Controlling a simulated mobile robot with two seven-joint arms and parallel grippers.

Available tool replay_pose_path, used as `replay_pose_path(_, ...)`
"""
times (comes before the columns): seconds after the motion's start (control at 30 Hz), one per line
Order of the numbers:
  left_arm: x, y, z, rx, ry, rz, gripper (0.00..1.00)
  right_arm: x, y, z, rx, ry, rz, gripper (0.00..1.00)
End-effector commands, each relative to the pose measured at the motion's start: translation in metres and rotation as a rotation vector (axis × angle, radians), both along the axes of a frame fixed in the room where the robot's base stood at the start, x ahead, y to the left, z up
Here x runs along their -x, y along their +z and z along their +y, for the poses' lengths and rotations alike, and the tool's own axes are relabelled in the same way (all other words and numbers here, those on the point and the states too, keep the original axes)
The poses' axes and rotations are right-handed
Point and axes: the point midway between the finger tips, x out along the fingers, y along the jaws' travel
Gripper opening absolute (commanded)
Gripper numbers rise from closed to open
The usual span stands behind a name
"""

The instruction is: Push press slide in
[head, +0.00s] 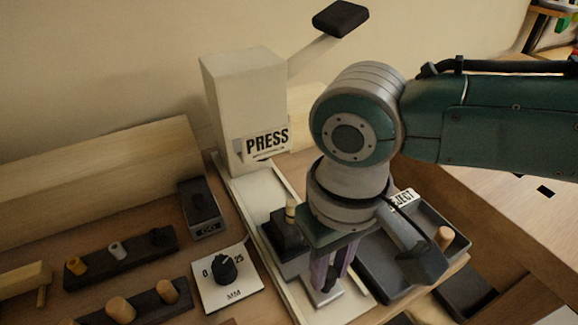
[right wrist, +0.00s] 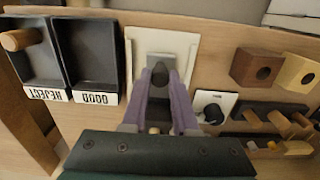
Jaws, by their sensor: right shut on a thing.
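The white press (head: 245,110), labelled PRESS, stands at the back with its lever raised to the right. A pale base plate (head: 240,190) runs forward from it. The press slide's dark block (head: 283,238) sits on this plate in front of the press, with a light peg (head: 291,211) upright in it. My right gripper (head: 325,285) points down at the slide's front end, its purple fingers shut on a dark knob of the slide. In the right wrist view, the knob (right wrist: 160,72) shows between the fingertips above a grey plate (right wrist: 160,58). My left gripper is out of view.
Right of the slide is a dark tray (head: 375,265) with a wooden peg (head: 445,238); the wrist view shows two trays, labelled GOOD and REJECT. Left are a dial (head: 224,269), a dark counter box (head: 202,208) and racks with pegs (head: 120,255).

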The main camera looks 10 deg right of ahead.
Motion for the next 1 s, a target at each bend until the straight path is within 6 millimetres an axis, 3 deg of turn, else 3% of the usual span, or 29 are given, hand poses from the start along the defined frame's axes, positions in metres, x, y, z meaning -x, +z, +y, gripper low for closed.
replay_pose_path(0.2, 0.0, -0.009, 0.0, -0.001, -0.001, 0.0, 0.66, -0.011, -0.001, 0.004, 0.0, 0.0, -0.001, 0.0)
replay_pose_path(0.67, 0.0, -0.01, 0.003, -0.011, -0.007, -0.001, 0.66, -0.014, -0.001, 0.005, -0.002, -0.001, -0.007, 0.0)
replay_pose_path(1.0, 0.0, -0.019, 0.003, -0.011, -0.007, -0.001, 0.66, -0.034, -0.001, 0.013, -0.026, 0.0, -0.067, 0.0)
